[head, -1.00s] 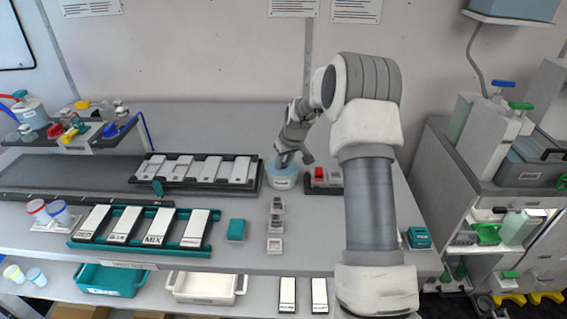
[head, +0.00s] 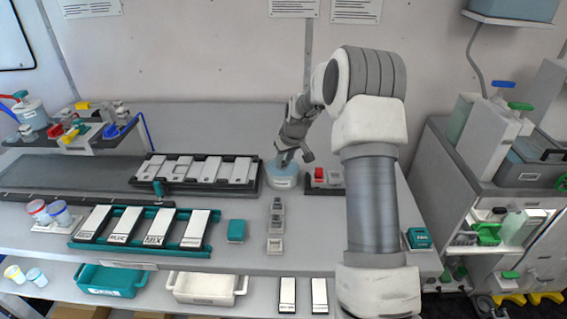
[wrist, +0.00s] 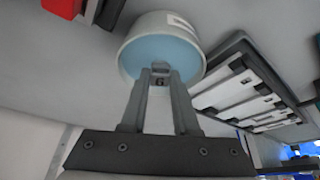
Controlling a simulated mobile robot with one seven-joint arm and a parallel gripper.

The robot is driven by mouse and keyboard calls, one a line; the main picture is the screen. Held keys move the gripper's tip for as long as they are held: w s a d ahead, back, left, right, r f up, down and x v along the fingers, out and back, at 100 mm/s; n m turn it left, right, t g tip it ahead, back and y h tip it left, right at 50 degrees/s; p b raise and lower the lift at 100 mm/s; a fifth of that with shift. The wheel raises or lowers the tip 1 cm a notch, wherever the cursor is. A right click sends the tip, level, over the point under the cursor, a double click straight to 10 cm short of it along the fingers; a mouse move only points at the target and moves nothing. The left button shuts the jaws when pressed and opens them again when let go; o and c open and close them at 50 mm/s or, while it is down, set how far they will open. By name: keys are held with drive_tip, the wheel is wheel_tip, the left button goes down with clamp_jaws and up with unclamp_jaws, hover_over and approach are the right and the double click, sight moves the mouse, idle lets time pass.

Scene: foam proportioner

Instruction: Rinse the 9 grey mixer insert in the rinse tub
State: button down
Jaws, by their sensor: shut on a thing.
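The rinse tub (head: 283,181) is a small round white tub with blue water and a label, standing on the bench right of the black rack. My gripper (head: 285,161) points down into its opening. In the wrist view my gripper (wrist: 161,78) is shut on a small grey mixer insert (wrist: 160,69), which bears a mark like a 6 or an upside-down 9. The insert is at the tub's mouth (wrist: 126,60), over or in the blue water; how deep it sits I cannot tell. In the head view my gripper hides the insert.
A black rack (head: 254,181) with white blocks stands left of the tub. A small holder with a red block (head: 319,175) stands close on its right. Several small grey pieces (head: 276,226) and a teal block (head: 236,231) lie in front. A teal rack (head: 75,243) stands front left.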

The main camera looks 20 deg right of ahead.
sight(284, 164)
wheel_tip(284, 164, up, 8)
drive_tip(key=p, duration=0.3)
drive_tip(key=shift+f+p, duration=0.15)
drive_tip(key=shift+p, duration=0.15)
drive_tip(key=shift+s+f, duration=0.1)
idle(0.3)
